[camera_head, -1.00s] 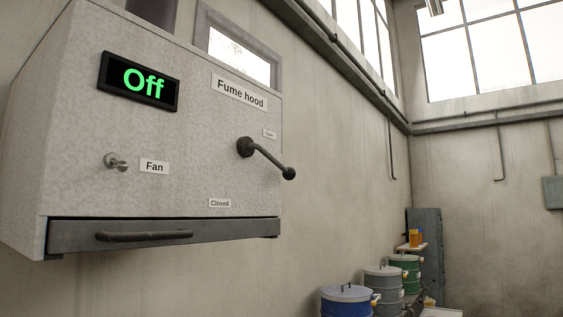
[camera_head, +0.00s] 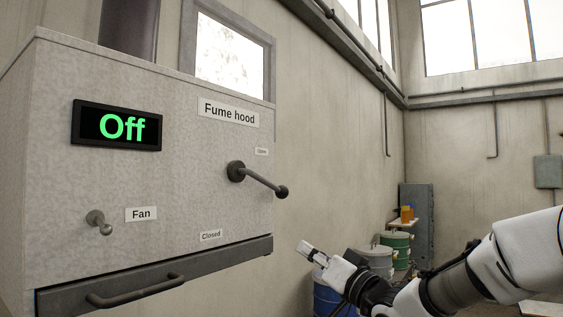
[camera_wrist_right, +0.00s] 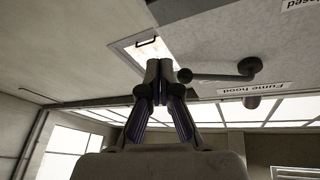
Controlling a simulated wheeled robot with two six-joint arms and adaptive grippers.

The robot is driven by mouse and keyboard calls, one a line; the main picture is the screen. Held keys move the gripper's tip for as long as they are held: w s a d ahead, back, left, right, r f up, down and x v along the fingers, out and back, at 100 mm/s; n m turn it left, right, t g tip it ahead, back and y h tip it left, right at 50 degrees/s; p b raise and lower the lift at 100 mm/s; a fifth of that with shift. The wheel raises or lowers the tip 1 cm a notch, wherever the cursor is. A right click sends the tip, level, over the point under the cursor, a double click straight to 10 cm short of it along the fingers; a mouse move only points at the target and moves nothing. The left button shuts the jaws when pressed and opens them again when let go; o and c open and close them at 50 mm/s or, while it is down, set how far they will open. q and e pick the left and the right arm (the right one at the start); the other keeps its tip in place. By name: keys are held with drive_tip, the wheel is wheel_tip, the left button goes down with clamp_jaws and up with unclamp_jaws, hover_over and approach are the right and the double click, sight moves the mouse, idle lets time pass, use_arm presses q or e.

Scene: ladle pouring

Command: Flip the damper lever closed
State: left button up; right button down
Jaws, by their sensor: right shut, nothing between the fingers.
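The damper lever (camera_head: 260,181) is a dark rod with a ball end on the front of the fume hood (camera_head: 180,175). It slants down to the right from its hub, between the small "Open" label (camera_head: 261,152) above and the "Closed" label (camera_head: 210,236) below. My right gripper (camera_head: 305,247) is shut and empty, below and to the right of the lever's ball, apart from it. In the right wrist view the shut fingertips (camera_wrist_right: 159,66) appear close beside the lever's ball (camera_wrist_right: 185,75); I cannot tell the depth gap. My left gripper is not in view.
The hood display (camera_head: 118,126) reads "Off". A fan knob (camera_head: 98,222) and a drawer-like handle (camera_head: 135,290) are on the hood's left part. Several drums, including a green drum (camera_head: 396,245), stand behind my right arm. The space right of the hood front is open.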

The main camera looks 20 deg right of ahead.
sight(262, 181)
drive_tip(key=s+r+n+t+y, duration=0.1)
drive_tip(key=s+r, duration=0.1)
drive_tip(key=r, duration=0.5)
drive_tip(key=s+r+n+t+y, duration=0.1)
drive_tip(key=s+r+y, duration=0.15)
drive_tip(key=r, duration=0.35)
use_arm(q)
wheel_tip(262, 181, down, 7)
drive_tip(key=b, duration=0.8)
use_arm(e)
drive_tip(key=w+d+p+x, duration=0.1)
drive_tip(key=p+x, duration=0.5)
drive_tip(key=x, duration=0.4)
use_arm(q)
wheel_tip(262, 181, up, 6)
use_arm(e)
drive_tip(key=shift+g+h, duration=0.3)
drive_tip(key=shift+h, duration=0.05)
drive_tip(key=f, duration=0.1)
drive_tip(key=a+f, duration=0.1)
drive_tip(key=f, duration=0.1)
drive_tip(key=a+f, duration=0.1)
drive_tip(key=shift+s+f, duration=0.15)
drive_tip(key=shift+s, duration=0.15)
